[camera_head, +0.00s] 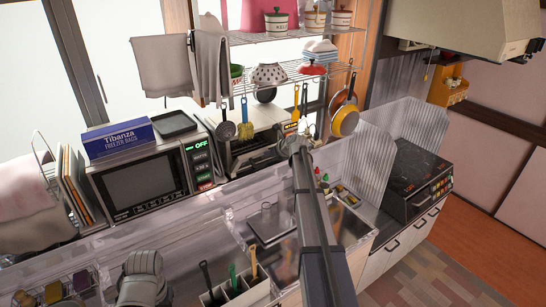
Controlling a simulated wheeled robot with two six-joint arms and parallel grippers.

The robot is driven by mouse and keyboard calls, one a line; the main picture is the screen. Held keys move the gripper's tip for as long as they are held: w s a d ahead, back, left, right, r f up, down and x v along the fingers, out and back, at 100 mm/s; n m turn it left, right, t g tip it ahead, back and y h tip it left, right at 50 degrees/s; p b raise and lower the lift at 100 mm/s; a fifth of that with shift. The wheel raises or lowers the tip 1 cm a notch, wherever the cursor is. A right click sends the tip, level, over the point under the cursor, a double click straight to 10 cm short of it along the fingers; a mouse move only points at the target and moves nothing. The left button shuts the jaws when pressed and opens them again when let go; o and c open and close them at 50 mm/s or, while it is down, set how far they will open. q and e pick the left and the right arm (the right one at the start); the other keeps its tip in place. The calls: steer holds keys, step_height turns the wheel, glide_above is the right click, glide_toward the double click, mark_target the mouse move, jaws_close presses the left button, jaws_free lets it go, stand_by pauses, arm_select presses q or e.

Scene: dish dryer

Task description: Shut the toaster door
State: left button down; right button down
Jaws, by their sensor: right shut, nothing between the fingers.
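The silver toaster (238,151) stands on the back counter, just right of the black-fronted microwave. Hanging utensils cover part of its top and front. A dark bar shows low on its front, but how far its door is open cannot be told. My right arm reaches up from the bottom of the picture. Its gripper (294,141) is at the toaster's right end, shut with nothing held. Whether it touches the toaster is not clear. My left gripper is not seen.
The microwave (139,185) carries a blue freezer-bag box (121,139). A wire rack above holds bowls and pots, with a spatula (245,131) and pans hanging below. A clear ribbed screen (405,125) stands by the black stove (417,178). A utensil holder (232,290) is in front.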

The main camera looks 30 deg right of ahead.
steer(key=w+r+p, duration=0.1)
steer(key=w, duration=0.1)
steer(key=w+r+p, duration=0.1)
steer(key=w+r, duration=0.1)
steer(key=w+r+p, duration=0.1)
steer(key=w, duration=0.1)
steer(key=shift+w+a+r+p, duration=0.2)
steer(key=shift+w+r+p, duration=0.1)
steer(key=shift+w+r, duration=0.05)
steer(key=shift+w+a+r+p, duration=0.1)
steer(key=shift+w+r+p, duration=0.1)
steer(key=shift+w, duration=0.45)
steer(key=shift+w+a+r+p, duration=0.1)
steer(key=shift+w+r+p, duration=0.05)
steer(key=shift+w, duration=0.5)
steer(key=p+v, duration=0.4)
steer(key=v, duration=0.3)
steer(key=shift+s+r+p, duration=0.25)
steer(key=shift+s+p, duration=0.05)
steer(key=shift+p, duration=0.05)
